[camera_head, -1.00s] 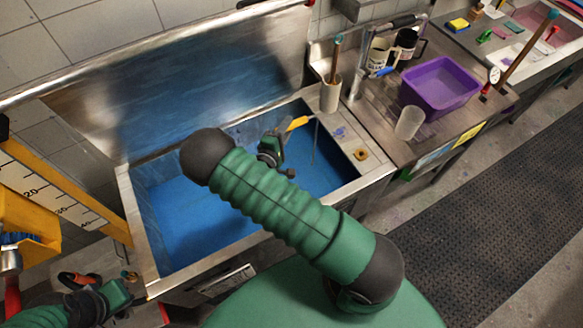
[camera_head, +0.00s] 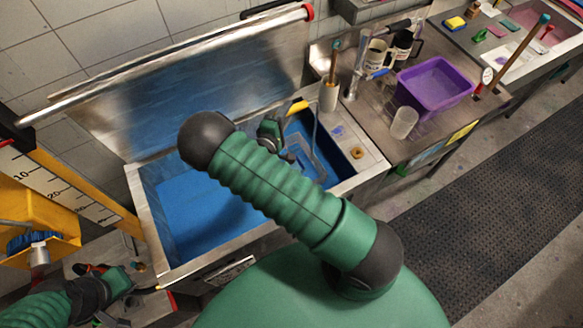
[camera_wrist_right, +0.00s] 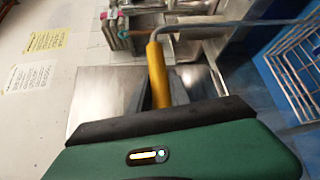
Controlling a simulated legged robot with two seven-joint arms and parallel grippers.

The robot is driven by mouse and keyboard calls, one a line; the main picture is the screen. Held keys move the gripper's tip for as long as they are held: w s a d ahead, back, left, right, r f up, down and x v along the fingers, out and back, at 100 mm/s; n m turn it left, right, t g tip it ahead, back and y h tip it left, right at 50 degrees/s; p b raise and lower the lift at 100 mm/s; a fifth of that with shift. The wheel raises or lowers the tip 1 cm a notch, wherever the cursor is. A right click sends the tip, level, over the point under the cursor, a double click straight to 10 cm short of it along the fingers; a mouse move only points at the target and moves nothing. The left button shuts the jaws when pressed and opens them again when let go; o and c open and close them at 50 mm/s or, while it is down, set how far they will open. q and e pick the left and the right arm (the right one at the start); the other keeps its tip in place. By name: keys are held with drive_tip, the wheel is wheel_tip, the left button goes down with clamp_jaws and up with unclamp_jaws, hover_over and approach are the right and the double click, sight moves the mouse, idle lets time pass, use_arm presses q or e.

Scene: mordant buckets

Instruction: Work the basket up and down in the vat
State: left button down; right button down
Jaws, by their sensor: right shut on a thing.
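The vat is a metal tank (camera_head: 215,262) with blue liquid (camera_head: 195,215) inside. My right gripper (camera_head: 284,122) is over the vat, shut on the yellow handle (camera_head: 298,106) of the basket. The handle also shows upright in the right wrist view (camera_wrist_right: 157,75). A bent grey rod runs from it to the wire basket (camera_wrist_right: 292,75), which shows at the right against the blue. In the head view, part of the basket (camera_head: 312,160) shows at the vat's right end. My right arm hides the rest. My left gripper (camera_head: 130,280) is low at the left, outside the vat; its jaws are unclear.
A yellow post with a numbered scale (camera_head: 70,190) stands left of the vat. A white holder (camera_head: 328,97) stands on the vat's right ledge. The drainboard beyond holds a purple tub (camera_head: 435,85) and a clear cup (camera_head: 404,122). A dark mat (camera_head: 490,200) covers the floor at right.

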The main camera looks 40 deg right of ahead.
drive_tip(key=shift+r, duration=0.1)
wheel_tip(320, 180, up, 20)
drive_tip(key=p, duration=1.2)
drive_tip(key=shift+f, duration=0.25)
drive_tip(key=shift+f, duration=0.1)
idle(2.5)
